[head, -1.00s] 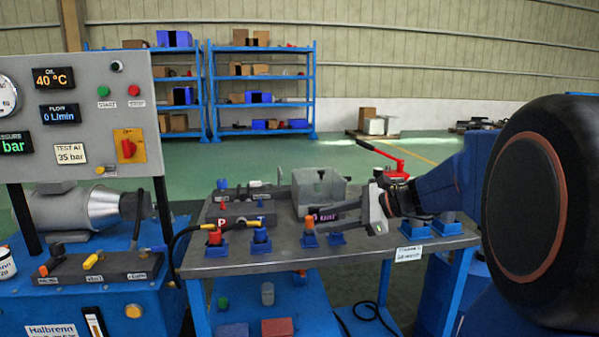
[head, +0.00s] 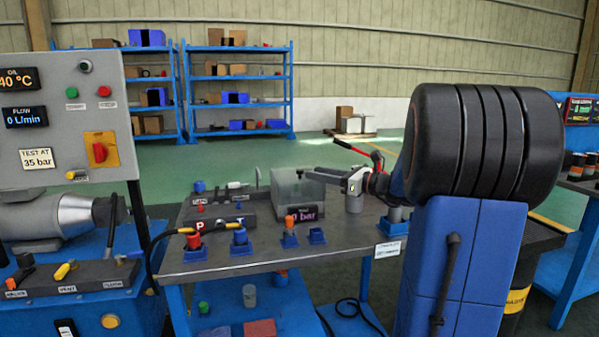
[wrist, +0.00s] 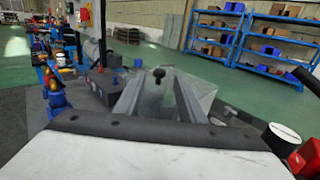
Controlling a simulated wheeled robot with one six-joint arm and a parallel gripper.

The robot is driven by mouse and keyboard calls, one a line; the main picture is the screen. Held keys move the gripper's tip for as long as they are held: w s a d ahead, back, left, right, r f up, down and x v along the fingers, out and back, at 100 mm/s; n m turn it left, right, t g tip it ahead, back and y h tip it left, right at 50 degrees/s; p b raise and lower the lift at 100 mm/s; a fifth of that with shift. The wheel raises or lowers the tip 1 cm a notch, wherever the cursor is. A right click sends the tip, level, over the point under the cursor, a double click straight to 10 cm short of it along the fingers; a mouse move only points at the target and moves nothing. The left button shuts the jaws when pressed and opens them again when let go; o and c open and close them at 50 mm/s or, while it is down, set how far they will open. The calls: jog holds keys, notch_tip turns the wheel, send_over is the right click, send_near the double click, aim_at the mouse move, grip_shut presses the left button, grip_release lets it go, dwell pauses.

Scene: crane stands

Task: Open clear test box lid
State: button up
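The clear test box (head: 286,196) stands on the grey bench top, behind the lit bar display. Its see-through walls and top also show in the wrist view (wrist: 195,88). The lid looks closed, though its edges are hard to make out. A small black knob (wrist: 158,73) shows at the box in the wrist view. My gripper (head: 310,173) reaches in from the right at the height of the box top. In the wrist view my gripper (wrist: 162,80) has its two grey fingers apart, with the knob between their tips. I cannot tell whether they touch it.
A P/T valve block (head: 222,212) stands left of the box. Red (head: 194,241) and blue (head: 240,236) couplings sit along the bench front. A red-handled lever (head: 350,148) rises behind my arm. The control panel (head: 75,130) stands at the left.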

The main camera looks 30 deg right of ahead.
aim_at(300, 171)
jog(key=x, duration=0.7)
jog(key=shift+w+a+f, duration=0.1)
grip_shut()
